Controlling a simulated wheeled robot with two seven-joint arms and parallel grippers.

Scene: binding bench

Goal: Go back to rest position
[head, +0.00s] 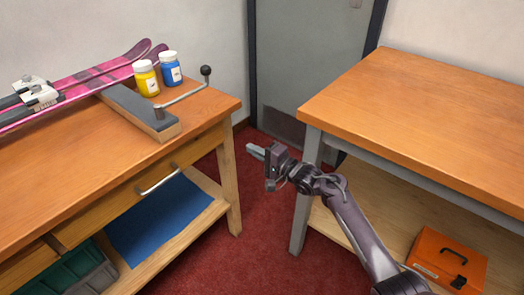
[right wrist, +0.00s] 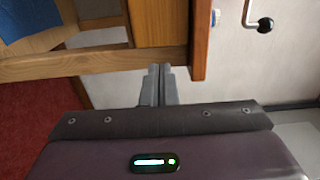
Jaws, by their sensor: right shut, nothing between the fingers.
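My right gripper (head: 254,150) hangs in the gap between the two benches in the head view, with its arm coming in from the lower right. Its fingers point left, toward the left bench's corner leg. In the right wrist view the right gripper's fingers (right wrist: 158,84) are together with nothing between them. Beyond them are the wooden frame of the left bench (right wrist: 100,62) and a pale wall. My left gripper shows in neither view.
The left bench (head: 60,185) carries pink skis (head: 85,83), a yellow jar (head: 145,78), a blue jar (head: 170,70) and a grey-topped block (head: 140,110) near a black-knobbed rod (head: 185,95). The right bench (head: 430,105) has a clear top. An orange toolbox (head: 447,262) sits on its shelf.

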